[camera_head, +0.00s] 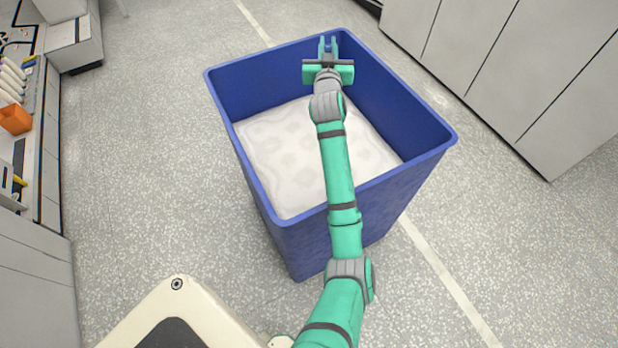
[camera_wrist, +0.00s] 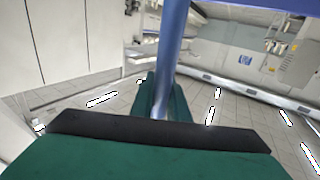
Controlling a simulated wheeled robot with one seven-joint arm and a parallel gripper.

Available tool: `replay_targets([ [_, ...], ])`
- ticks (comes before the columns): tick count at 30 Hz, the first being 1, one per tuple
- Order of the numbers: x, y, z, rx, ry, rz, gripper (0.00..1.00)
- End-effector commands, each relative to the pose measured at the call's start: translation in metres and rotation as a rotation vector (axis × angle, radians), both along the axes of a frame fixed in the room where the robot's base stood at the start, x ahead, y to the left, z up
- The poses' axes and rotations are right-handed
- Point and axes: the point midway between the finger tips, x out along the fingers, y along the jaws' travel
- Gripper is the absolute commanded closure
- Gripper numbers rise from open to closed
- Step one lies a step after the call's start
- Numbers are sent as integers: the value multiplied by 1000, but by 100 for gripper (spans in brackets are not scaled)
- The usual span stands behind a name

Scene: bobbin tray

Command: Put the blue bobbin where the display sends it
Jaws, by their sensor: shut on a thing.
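My gripper (camera_head: 328,46) is at the far rim of a large blue bin, near its far corner. No readable display shows in either view.
The blue bin (camera_head: 226,93) holds a pale, crumpled white lining or fill (camera_head: 280,150). Grey cabinets (camera_head: 500,60) stand on the right. On the left, a workbench carries an orange container (camera_head: 15,119) and several white items (camera_head: 11,82). Speckled floor around the bin is clear.

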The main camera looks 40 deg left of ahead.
Motion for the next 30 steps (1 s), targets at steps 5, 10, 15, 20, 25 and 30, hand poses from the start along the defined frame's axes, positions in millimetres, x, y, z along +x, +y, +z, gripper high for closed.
replay_targets([
  [5,0,-1,-9,0,1,-1,100],
  [10,1,-1,-11,0,1,-2,100],
  [15,1,-2,-10,1,1,-2,76],
  [20,1,-2,-10,1,1,-2,63],
  [25,1,-2,-10,1,1,-2,63],
  [30,-7,-8,-10,2,1,-2,63],
])
